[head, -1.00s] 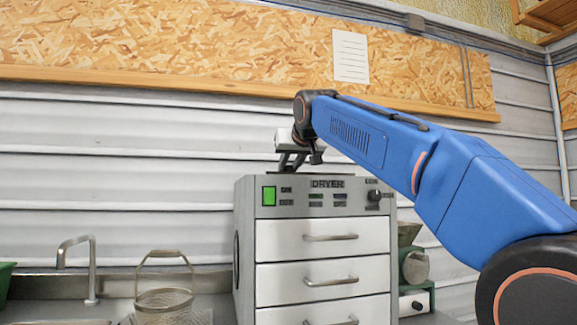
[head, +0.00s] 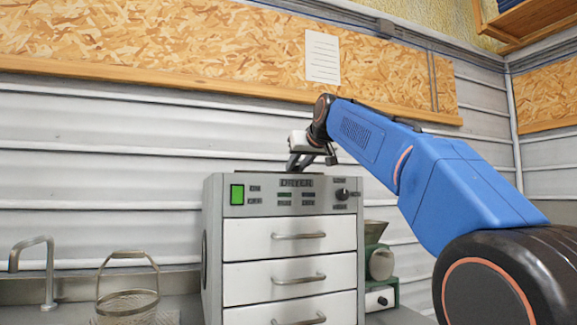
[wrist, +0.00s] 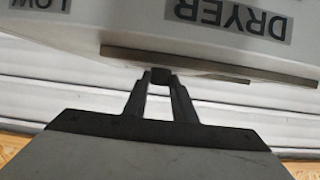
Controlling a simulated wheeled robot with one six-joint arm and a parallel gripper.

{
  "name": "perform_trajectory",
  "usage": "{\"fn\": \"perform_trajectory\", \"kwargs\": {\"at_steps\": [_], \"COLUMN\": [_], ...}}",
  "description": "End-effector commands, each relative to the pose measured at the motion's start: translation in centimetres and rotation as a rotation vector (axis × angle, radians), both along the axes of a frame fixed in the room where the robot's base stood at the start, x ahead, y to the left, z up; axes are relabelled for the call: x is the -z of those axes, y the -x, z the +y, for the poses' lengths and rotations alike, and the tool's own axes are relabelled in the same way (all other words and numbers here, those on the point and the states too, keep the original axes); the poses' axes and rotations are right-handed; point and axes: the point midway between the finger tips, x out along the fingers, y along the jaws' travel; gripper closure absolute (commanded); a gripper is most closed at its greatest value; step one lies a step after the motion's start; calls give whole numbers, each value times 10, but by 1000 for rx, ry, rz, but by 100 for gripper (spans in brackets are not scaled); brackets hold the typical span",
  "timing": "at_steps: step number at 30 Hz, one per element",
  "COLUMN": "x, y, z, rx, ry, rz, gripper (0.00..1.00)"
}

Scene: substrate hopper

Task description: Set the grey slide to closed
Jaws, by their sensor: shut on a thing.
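The dryer (head: 290,240) is a grey cabinet with white drawers, standing on the counter. My gripper (head: 294,168) reaches down to its top edge in the head view. In the wrist view, my gripper (wrist: 161,78) has its two dark fingers closed on a small dark block, which I take to be the knob of the grey slide (wrist: 161,76). A long grey-brown strip (wrist: 210,65) runs along the dryer's top, beside the fingertips. The fingers hide part of the knob. The slide's end marks do not show.
The dryer's front has a lit green switch (head: 237,194) and a black dial (head: 342,195). A wire basket (head: 127,303) and a tap (head: 48,270) are at the left. A green machine (head: 378,268) stands right of the dryer. The corrugated wall (head: 100,185) is behind.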

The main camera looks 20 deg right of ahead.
Motion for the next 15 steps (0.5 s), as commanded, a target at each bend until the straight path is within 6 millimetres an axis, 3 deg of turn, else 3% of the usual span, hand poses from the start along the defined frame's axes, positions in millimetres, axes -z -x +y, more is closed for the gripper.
{"fn": "perform_trajectory", "kwargs": {"at_steps": [10, 11, 12, 13, 15], "x": [-1, -1, -1, -1, -1], "y": [0, 0, 0, 0, 0], "z": [-4, -4, -4, -4, -4], "rx": [3, 3, 4, 3, 3], "ry": [3, 3, 4, 3, 2], "rz": [-2, -2, -2, -2, -2], "gripper": [100, 74, 64, 57, 57]}}
